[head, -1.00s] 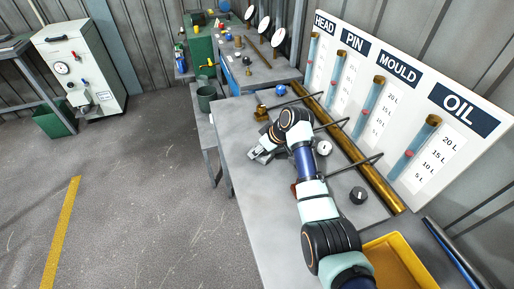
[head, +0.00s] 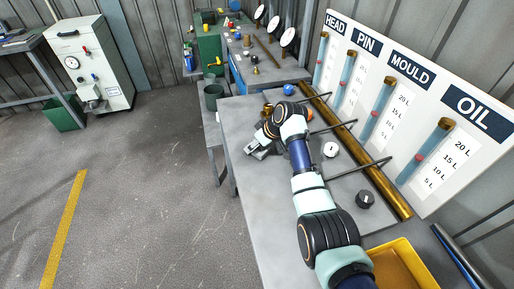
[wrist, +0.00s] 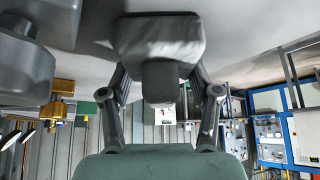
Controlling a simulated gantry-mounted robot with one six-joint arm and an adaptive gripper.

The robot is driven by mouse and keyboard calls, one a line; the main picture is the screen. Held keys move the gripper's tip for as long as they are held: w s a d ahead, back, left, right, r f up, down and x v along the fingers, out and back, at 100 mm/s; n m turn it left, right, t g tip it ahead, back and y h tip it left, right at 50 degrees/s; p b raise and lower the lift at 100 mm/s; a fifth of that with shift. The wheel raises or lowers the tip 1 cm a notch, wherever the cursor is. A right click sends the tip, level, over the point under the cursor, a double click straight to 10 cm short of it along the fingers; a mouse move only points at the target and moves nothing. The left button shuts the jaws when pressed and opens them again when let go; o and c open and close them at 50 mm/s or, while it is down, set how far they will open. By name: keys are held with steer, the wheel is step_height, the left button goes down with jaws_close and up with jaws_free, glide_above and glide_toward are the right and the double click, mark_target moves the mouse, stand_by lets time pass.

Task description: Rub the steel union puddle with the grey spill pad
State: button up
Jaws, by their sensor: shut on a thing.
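My gripper (head: 257,148) is at the left part of the grey bench top (head: 265,230), low over the surface. In the wrist view my gripper (wrist: 160,95) is shut on the grey block of the spill pad (wrist: 160,40). The pad's wide face is up against or very near the bench top, and I cannot tell whether it touches. A large grey metal body (wrist: 22,65), possibly the steel union, is at the left of the wrist view. A dark patch on the bench beside the pad may be the puddle or a shadow. The arm hides part of the bench in the head view.
A brass fitting (wrist: 60,97) stands nearby. A blue item (head: 289,89), a white round gauge (head: 330,150) and a black knob (head: 365,199) are on the bench. A brass pipe (head: 360,160) runs along the back. A yellow tray (head: 400,255) is at the near end.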

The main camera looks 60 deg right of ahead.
steer(key=shift+s+f, duration=0.1)
steer(key=shift+f, duration=0.05)
steer(key=shift+s+d, duration=1)
steer(key=shift+s, duration=0.05)
steer(key=shift+d+r+p, duration=0.1)
steer(key=shift+r+p, duration=0.15)
steer(key=shift+p, duration=0.3)
steer(key=shift+w+a+r+p, duration=0.35)
steer(key=shift+a+p, duration=0.1)
steer(key=shift+p, duration=0.35)
steer(key=shift+w+a+f+p, duration=0.2)
steer(key=shift+w+a+p, duration=0.1)
steer(key=shift+w+a, duration=0.35)
steer(key=shift+r, duration=0.1)
step_height(320, 180, up, 6)
steer(key=p, duration=0.5)
steer(key=shift+w+p, duration=0.15)
steer(key=shift+p, duration=0.15)
